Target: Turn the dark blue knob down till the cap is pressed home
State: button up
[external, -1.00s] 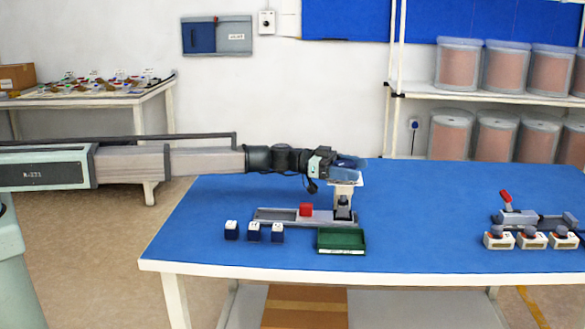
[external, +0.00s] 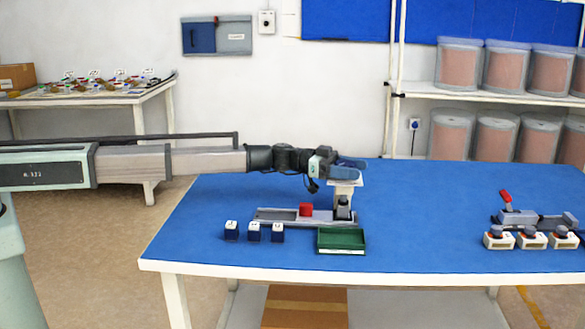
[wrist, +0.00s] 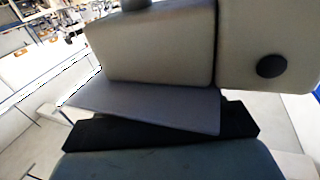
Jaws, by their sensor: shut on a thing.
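The small press (external: 345,188) stands at the right end of a grey fixture on the blue table. A dark blue shape at its top looks like the knob (external: 353,163); my gripper (external: 347,168) is at it and largely hides it. My gripper is shut on the knob, though the contact is not clear in the external view. Below the press head a dark part with a pale top (external: 343,204) sits in the fixture; whether its cap is seated is too small to tell. The wrist view is filled with pale blocks, a grey plate and a dark bar close up; the knob cannot be made out there.
Several dark blue blocks with white tops (external: 254,231) and a green tray (external: 341,240) stand in front. A red-handled device (external: 518,216) is at the right. The table middle-right is clear.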

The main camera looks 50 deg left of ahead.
jog(key=shift+s+m+g+h, duration=0.1)
jog(key=shift+m+g+h, duration=0.3)
jog(key=shift+m+g, duration=0.45)
jog(key=o, duration=1)
jog(key=v, duration=1.3)
jog(key=shift+a+r, duration=0.1)
jog(key=shift+a, duration=0.3)
